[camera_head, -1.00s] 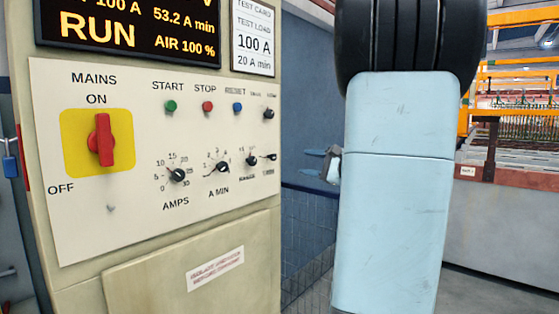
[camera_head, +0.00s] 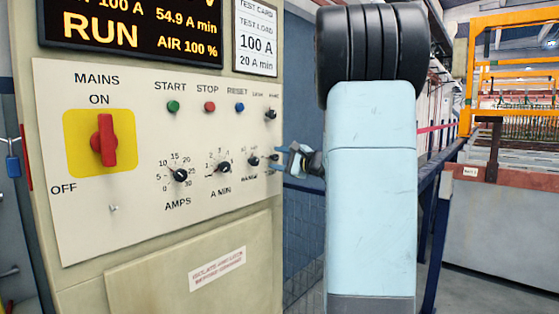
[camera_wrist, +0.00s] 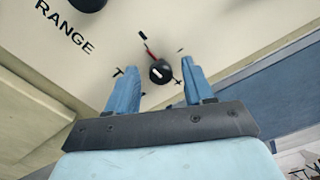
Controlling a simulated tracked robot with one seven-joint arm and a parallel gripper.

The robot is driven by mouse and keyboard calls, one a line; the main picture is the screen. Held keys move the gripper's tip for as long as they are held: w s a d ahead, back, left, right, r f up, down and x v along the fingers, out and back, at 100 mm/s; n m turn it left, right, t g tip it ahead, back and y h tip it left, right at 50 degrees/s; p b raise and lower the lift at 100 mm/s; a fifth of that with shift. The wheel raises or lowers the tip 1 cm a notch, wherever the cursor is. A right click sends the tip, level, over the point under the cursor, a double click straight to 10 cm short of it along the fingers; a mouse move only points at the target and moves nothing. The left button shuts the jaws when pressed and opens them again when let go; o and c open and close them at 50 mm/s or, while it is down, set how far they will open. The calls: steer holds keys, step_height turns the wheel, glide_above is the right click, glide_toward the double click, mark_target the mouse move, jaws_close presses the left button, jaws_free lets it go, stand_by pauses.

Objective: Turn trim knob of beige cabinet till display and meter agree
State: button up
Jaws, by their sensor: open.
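The beige cabinet (camera_head: 185,235) fills the left of the head view. Its display (camera_head: 130,28) reads RUN, 100 A, 54.9 A min and AIR 100 %; its top line is cut off. A small black knob (camera_wrist: 160,72) with a white mark lies between my open blue fingers in the wrist view, apart from both; a red mark shows beside it. Its label is not readable, so I cannot confirm that it is the trim knob. In the head view my gripper (camera_head: 284,161) is at the panel's right edge, by the lower right knobs. No separate meter is identifiable.
A test card (camera_head: 256,40) reads test load 100 A, 20 A min. The red mains switch (camera_head: 104,140), the start button (camera_head: 173,106) and the amps knob (camera_head: 180,175) share the panel. Orange racks (camera_head: 510,75) stand at the far right.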

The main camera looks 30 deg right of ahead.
steer(key=shift+c, duration=0.3)
jaws_close()
steer(key=shift+f+m, duration=0.1)
steer(key=shift+m, duration=1)
steer(key=shift+o, duration=0.3)
jaws_free()
steer(key=v, duration=1.3)
steer(key=shift+s, duration=0.4)
steer(key=shift+d, duration=0.1)
